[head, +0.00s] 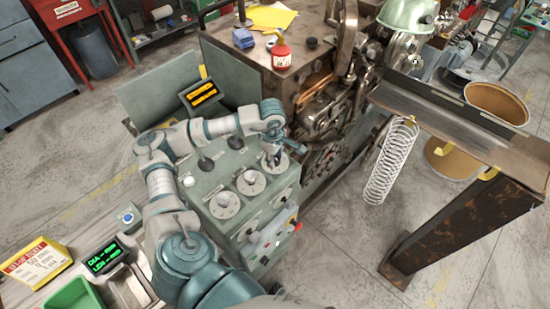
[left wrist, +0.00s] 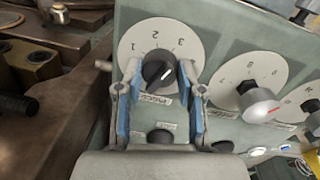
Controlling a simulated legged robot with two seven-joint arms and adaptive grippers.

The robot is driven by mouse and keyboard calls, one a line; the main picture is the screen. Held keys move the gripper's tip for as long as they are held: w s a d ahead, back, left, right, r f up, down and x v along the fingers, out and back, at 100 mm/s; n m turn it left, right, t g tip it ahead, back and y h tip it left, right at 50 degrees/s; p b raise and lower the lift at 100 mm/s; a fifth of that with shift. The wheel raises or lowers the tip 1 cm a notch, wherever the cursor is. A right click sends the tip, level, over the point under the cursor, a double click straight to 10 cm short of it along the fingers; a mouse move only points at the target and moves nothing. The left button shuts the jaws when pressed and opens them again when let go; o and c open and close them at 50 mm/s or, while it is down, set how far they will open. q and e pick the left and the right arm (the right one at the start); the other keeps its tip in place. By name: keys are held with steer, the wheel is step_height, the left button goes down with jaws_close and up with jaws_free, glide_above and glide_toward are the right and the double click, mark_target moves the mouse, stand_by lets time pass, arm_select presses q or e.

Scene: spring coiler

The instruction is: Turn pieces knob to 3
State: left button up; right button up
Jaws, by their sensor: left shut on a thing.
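The black pieces knob (left wrist: 158,73) sits at the middle of a round white dial (left wrist: 130,45) marked 1, 2 and 3 in the left wrist view. A short white line on the knob slants to the upper right, on the side of the 3; its exact setting is hard to tell. My left gripper (left wrist: 160,80) is shut on the knob, with one blue-padded finger on each side. In the head view my left gripper (head: 271,157) reaches down over the farthest dial on the green panel, hiding most of it. My right gripper is not in view.
More white dials with knobs, one silver knob (left wrist: 259,105) among them, lie close beside on the panel (head: 215,165). Black levers (head: 206,163) stand left of my gripper. The coiling machine (head: 330,110) rises behind, with a spring (head: 390,160) hanging to the right.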

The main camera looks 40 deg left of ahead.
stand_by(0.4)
arm_select(q)
steer(key=o, duration=1)
steer(key=shift+c, duration=0.2)
steer(key=shift+o, duration=0.9)
steer(key=shift+w+a+f, duration=0.1)
steer(key=shift+a, duration=0.05)
step_height(320, 180, up, 12)
steer(key=shift+s, duration=0.35)
steer(key=shift+f, duration=0.15)
